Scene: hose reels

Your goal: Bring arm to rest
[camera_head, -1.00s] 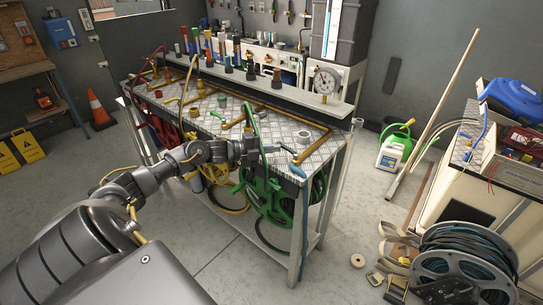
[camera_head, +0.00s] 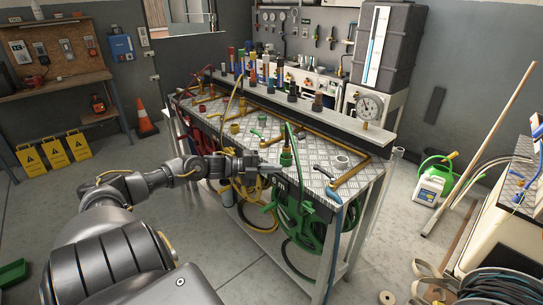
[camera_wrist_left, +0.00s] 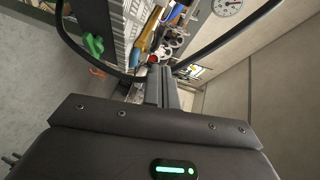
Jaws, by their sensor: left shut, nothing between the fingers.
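My left arm reaches in from the lower left in the head view. My left gripper (camera_head: 272,168) is shut and empty, in front of the near edge of the metal-topped workbench (camera_head: 312,172). It is left of the upright green hose fitting (camera_head: 287,155) and above the green hose reel (camera_head: 303,222) under the bench. In the left wrist view the closed fingers (camera_wrist_left: 162,88) point toward the bench side, with blurred fittings beyond. My right gripper is not in view.
A yellow hose (camera_head: 245,190) hangs below the bench top. Brass pipes (camera_head: 350,178) and several fittings lie on top. An orange cone (camera_head: 145,120) stands at left. Floor left of the bench is mostly clear.

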